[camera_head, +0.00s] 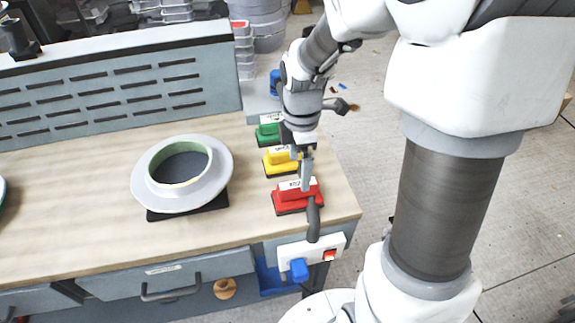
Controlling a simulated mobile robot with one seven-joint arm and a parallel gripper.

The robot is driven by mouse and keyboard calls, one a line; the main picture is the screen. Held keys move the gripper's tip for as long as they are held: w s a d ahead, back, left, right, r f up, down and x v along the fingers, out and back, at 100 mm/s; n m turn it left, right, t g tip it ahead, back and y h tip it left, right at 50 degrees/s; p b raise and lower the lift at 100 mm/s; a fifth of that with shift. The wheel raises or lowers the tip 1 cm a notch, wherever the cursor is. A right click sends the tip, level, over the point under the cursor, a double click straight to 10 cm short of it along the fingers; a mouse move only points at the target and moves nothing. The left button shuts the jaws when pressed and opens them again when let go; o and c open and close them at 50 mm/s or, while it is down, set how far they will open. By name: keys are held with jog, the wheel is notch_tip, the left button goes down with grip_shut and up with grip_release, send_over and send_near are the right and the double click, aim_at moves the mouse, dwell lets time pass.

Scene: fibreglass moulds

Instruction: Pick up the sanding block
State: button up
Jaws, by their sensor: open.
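Three block-shaped pieces with handles and white labels stand in a row near the right end of the wooden bench top. They are a green block (266,133), a yellow block (279,164) and a red block (291,197). The label print is too small to read, so I cannot tell which is the sanding block. My gripper (301,168) points down over the right side of the row, near the yellow and red blocks. It is open with nothing visible between its fingers. It partly hides the blocks, and I cannot tell whether it touches one.
A round grey flanged mould (217,172) sits on a black base left of the blocks. A slotted back panel (120,90) runs behind the bench top (80,215). A white power strip (295,254) with a blue plug is at the front edge. Bare wood lies between mould and blocks.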

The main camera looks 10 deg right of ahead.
aim_at(298, 183)
notch_tip(298, 183, down, 9)
jog(key=shift+s+a+f+b, duration=0.1)
jog(key=shift+s+a+b, duration=0.05)
jog(key=shift+b, duration=0.4)
jog(key=c, duration=1.3)
jog(key=shift+c, duration=0.2)
jog(key=shift+r, duration=0.65)
notch_tip(298, 183, up, 3)
jog(key=shift+r+p, duration=0.1)
jog(key=shift+p, duration=0.3)
jog(key=s+d+r+p, duration=0.1)
jog(key=s+r, duration=0.5)
jog(key=s, duration=0.5)
jog(key=shift+s+d+r, duration=0.2)
jog(key=shift+s+r, duration=0.05)
jog(key=shift+r, duration=0.15)
